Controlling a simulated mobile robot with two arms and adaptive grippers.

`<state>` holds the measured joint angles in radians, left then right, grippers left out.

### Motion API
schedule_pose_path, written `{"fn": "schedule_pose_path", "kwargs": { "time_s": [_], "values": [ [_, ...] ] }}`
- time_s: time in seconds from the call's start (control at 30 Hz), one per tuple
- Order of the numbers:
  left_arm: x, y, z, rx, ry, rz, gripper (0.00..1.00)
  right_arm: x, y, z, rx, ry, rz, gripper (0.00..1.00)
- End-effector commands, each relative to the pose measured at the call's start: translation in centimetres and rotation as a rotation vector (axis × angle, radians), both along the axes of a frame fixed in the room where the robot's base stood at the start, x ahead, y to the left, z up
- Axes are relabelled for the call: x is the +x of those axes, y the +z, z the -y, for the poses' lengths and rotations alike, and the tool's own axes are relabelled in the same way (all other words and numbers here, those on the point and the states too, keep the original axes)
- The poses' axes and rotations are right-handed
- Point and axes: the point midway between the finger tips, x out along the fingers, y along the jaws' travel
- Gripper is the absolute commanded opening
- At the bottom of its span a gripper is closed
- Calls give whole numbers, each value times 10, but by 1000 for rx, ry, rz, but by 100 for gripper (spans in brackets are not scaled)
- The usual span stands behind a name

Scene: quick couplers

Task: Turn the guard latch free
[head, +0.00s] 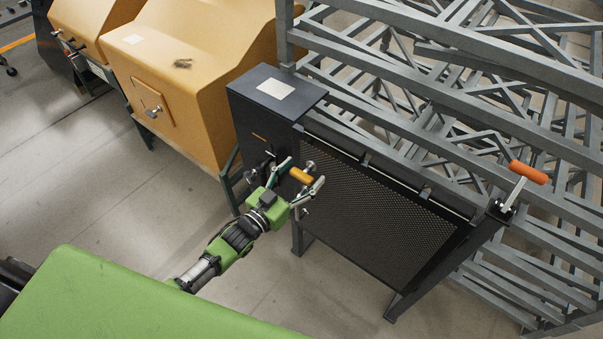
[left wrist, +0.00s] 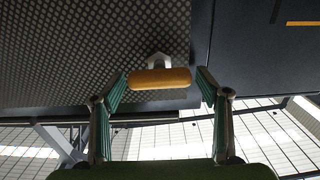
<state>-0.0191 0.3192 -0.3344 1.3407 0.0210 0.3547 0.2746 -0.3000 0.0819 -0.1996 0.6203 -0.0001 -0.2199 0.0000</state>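The guard latch has a yellow-orange handle (head: 300,176) on a pale mount at the upper left of the dark perforated guard panel (head: 385,205). My left gripper (head: 302,173) is at the handle with its fingers spread to either side. In the left wrist view the handle (left wrist: 160,78) lies crosswise between the open fingertips (left wrist: 161,82), with a visible gap on each side. The guard panel (left wrist: 80,50) is behind it. I see no finger contact with the handle. My right gripper is not in view.
A dark box (head: 270,105) with a pale label adjoins the guard. A lever with an orange grip (head: 528,172) stands at the guard's right end. Grey metal racking (head: 450,90) is behind. Yellow machine housings (head: 190,75) are at the left. Bare floor (head: 90,190) lies in front.

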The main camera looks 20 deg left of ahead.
Motion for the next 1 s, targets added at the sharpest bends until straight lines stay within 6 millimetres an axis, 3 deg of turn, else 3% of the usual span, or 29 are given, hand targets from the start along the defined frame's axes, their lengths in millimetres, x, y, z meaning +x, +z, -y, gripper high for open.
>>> {"fn": "schedule_pose_path", "kwargs": {
  "time_s": [0.03,0.13,0.57,1.0],
  "values": [
    [0,0,0,0,0,0,54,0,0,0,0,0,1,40],
    [0,0,0,0,0,0,30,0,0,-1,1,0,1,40],
    [0,0,0,55,0,20,30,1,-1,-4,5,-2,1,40],
    [-2,-2,3,379,1,138,30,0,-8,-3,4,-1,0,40]
  ]
}}
